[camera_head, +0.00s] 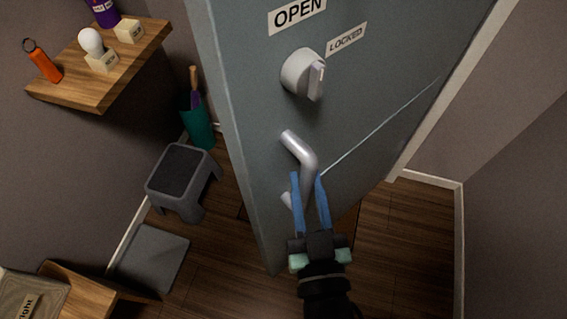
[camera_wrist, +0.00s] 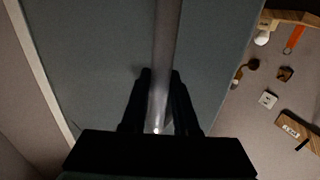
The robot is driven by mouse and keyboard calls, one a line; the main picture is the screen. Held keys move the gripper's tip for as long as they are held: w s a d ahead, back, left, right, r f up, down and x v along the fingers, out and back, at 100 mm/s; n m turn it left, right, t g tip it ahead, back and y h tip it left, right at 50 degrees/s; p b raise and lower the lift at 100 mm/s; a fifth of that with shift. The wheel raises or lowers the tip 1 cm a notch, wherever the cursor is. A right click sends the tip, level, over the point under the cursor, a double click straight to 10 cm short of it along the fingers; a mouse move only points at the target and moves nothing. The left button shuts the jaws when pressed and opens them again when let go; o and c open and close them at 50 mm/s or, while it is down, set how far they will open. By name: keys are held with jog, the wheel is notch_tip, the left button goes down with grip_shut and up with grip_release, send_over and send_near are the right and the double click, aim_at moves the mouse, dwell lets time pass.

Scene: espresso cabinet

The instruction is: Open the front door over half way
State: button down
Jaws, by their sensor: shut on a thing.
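The front door (camera_head: 235,75) is a grey-blue panel standing at an angle, swung away from its frame on the right. Its free edge faces left, with open floor beyond it. A silver bar handle (camera_head: 301,150) sticks out from the door below a round lock knob (camera_head: 303,75). My gripper (camera_head: 309,178) has its blue fingers on either side of the handle's lower part. In the wrist view the handle (camera_wrist: 165,60) runs between my dark fingers (camera_wrist: 160,75), which are shut on it. The lower end of the handle is partly hidden by my fingers.
A wooden shelf (camera_head: 110,75) with small items hangs on the left wall. A grey step stool (camera_head: 183,180), a teal umbrella bin (camera_head: 198,128) and a grey mat (camera_head: 150,256) are on the floor left of the door. A wooden bench (camera_head: 95,295) stands at lower left.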

jog(key=shift+n+y, duration=0.4)
jog(key=shift+y, duration=0.2)
jog(key=shift+s+d+r, duration=0.1)
jog(key=shift+s+d, duration=0.65)
jog(key=shift+d, duration=0.25)
jog(key=shift+s+d, duration=0.7)
jog(key=shift+d, duration=0.3)
jog(key=c, duration=0.7)
grip_release()
jog(key=shift+d, duration=0.1)
jog(key=shift+p+v, duration=3.2)
jog(key=shift+v, duration=3.25)
jog(key=shift+r, duration=0.1)
